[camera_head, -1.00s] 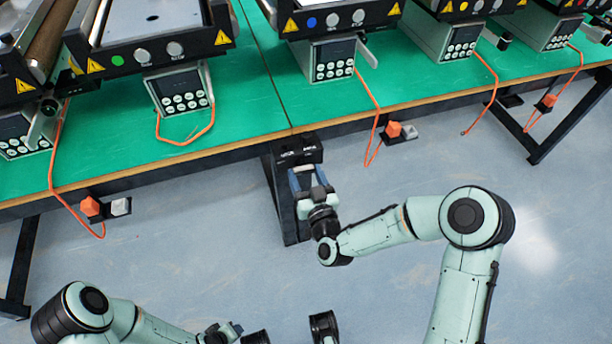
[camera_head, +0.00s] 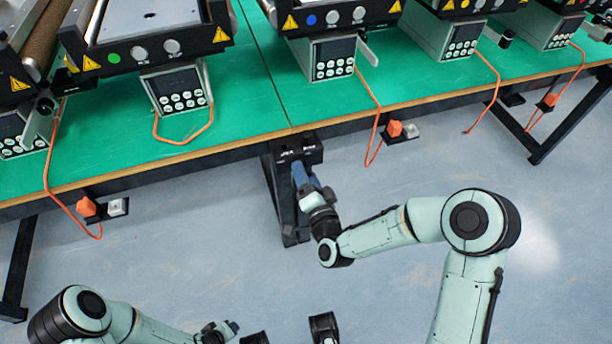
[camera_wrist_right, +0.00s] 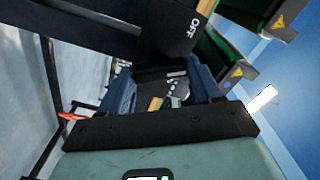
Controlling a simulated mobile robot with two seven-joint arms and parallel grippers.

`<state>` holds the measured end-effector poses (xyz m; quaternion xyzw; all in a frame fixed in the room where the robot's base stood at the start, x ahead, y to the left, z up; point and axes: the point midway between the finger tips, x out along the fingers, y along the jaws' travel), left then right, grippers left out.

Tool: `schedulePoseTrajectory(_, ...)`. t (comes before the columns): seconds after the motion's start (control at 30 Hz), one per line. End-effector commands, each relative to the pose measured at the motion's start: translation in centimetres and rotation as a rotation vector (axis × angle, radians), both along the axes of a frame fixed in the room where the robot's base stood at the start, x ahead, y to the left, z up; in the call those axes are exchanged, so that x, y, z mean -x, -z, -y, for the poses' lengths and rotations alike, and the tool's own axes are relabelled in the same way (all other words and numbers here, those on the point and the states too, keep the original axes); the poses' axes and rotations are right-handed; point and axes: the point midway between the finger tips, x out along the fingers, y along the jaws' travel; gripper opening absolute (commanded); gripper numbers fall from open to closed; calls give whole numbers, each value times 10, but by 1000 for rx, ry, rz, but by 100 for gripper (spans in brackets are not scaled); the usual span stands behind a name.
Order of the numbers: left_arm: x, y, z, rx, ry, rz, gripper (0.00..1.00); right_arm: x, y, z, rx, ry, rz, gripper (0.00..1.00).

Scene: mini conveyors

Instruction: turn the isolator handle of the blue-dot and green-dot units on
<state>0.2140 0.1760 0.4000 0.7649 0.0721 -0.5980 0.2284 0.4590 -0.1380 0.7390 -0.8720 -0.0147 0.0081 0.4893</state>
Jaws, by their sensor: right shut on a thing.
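The blue-dot unit (camera_head: 332,60) stands on the green bench at top centre, with its blue dot (camera_head: 311,20) on the black front. The green-dot unit (camera_head: 178,90) is to its left, with its green dot (camera_head: 114,57). A dark isolator box (camera_head: 284,158) sits at the bench's front edge, below the blue-dot unit. My right gripper (camera_head: 303,177) is at this box, its blue fingers shut on a dark handle (camera_wrist_right: 162,73), mostly hidden between them. An OFF label shows in the right wrist view. My left gripper (camera_head: 229,328) is low in the head view, its jaws unclear.
More units stand along the bench, including a yellow-dot unit (camera_head: 455,40). Orange cables hang over the front edge (camera_head: 372,140) to orange plugs (camera_head: 394,128). Dark bench legs (camera_head: 545,130) reach the floor. The blue-grey floor (camera_head: 180,240) in front is clear.

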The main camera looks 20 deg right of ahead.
Motion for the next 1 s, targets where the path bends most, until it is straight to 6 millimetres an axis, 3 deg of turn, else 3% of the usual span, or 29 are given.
schedulePoseTrajectory(0.5,-1,1,-1,-2,-2,3,43,1,1,0,-422,-2,-17,33)
schedulePoseTrajectory(1.0,-2,1,-1,-2,-1,4,43,1,1,-1,-563,-1,-23,33)
